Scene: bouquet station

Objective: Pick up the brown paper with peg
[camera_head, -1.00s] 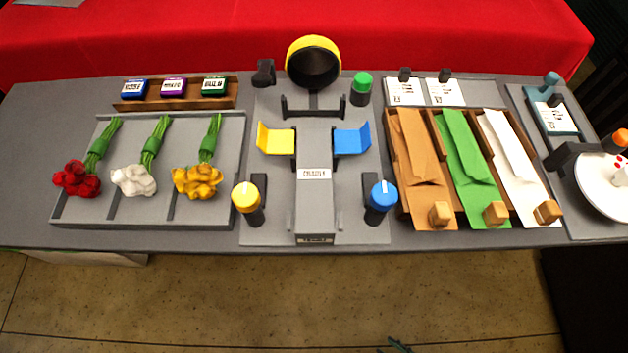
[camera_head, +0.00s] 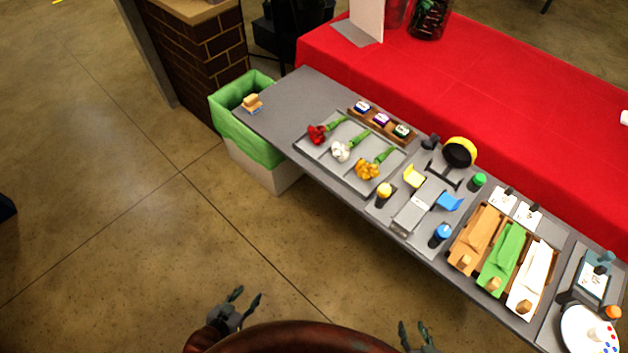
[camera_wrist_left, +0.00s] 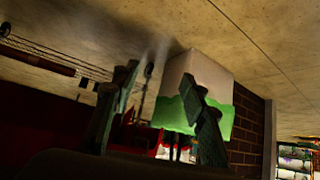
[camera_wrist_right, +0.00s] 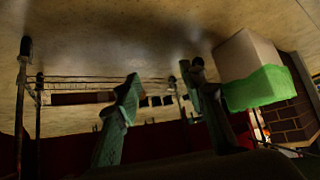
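The brown paper (camera_head: 481,228) lies in the leftmost slot of the wooden paper holder, at the right part of the grey table in the head view. A wooden peg (camera_head: 463,262) sits at its near end. Both my grippers are well away from it, over the floor near my body. My left gripper (camera_head: 248,296) is open and empty; its spread fingers also show in the left wrist view (camera_wrist_left: 165,90). My right gripper (camera_head: 413,331) is partly cut off at the bottom edge. Its fingers stand apart and empty in the right wrist view (camera_wrist_right: 160,90).
Green paper (camera_head: 502,255) and white paper (camera_head: 533,275) lie beside the brown. A flower tray (camera_head: 352,181), a yellow-and-blue station and a round palette (camera_head: 585,330) share the table. A green-lined bin (camera_head: 247,135) stands at the left end. Floor before the table is clear.

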